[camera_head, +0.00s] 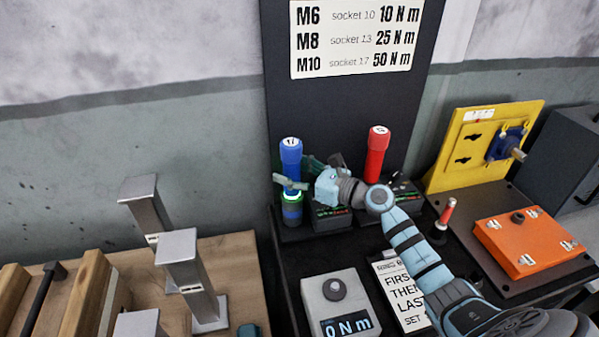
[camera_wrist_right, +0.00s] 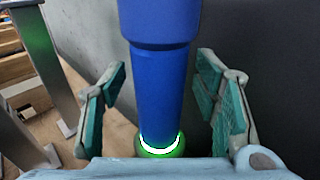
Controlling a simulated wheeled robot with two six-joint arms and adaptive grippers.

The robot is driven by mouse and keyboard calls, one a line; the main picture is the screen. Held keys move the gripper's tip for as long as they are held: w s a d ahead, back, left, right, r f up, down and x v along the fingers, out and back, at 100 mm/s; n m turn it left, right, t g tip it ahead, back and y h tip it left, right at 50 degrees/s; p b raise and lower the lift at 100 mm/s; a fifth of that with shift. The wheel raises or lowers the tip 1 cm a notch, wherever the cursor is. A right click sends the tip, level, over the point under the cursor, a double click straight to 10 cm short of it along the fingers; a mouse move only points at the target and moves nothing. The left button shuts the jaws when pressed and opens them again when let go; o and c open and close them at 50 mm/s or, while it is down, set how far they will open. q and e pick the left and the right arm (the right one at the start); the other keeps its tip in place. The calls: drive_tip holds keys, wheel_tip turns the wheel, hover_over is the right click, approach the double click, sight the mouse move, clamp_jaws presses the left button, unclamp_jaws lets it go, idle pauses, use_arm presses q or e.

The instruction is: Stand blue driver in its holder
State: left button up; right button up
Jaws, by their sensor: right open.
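The blue driver (camera_head: 291,158) stands upright at the left of the black station, with a lit green-white ring at its lower end. In the right wrist view the blue driver (camera_wrist_right: 162,85) runs down into the glowing ring (camera_wrist_right: 161,146) of its holder (camera_head: 292,213). My right gripper (camera_head: 291,183) is open, with one teal-padded finger on each side of the driver's shaft. In the wrist view gaps show between both pads and the shaft. The holder's inside is hidden. My left gripper is not seen.
A red driver (camera_head: 377,152) stands right of my gripper. In front are a grey box reading 0 N m (camera_head: 340,304) and a printed card (camera_head: 400,290). An orange box (camera_head: 533,243) and yellow panel (camera_head: 471,155) are at right. Metal posts (camera_head: 188,265) stand at left.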

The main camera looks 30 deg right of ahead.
drive_tip(key=v, duration=1.1)
drive_tip(key=shift+s+d, duration=0.2)
drive_tip(key=shift+s, duration=0.15)
drive_tip(key=shift+d, duration=0.1)
